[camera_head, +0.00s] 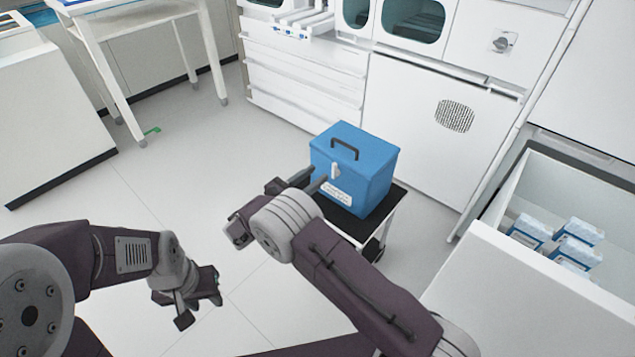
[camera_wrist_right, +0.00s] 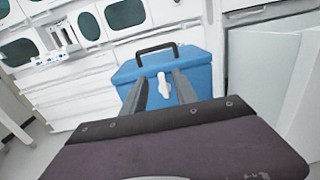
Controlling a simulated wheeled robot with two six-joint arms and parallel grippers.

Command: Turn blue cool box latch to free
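The blue cool box (camera_head: 352,165) stands closed on a small black-topped stand (camera_head: 350,222), with a dark handle on its lid. Its white latch (camera_head: 336,171) is on the front face near the lid edge and points roughly upright. My right gripper (camera_head: 322,182) reaches to the front of the box. In the right wrist view, the two fingers (camera_wrist_right: 162,88) are apart, with the white latch (camera_wrist_right: 164,85) showing between their tips; I cannot tell whether they touch it. My left gripper (camera_head: 190,305) hangs low over the floor, away from the box, with its fingers apart and nothing in them.
A white bin (camera_head: 500,262) with several blue-and-white boxes (camera_head: 575,240) stands at the right. White cabinets (camera_head: 430,130) are behind the cool box. A white table (camera_head: 85,15) is at the back left. The floor left of the stand is clear.

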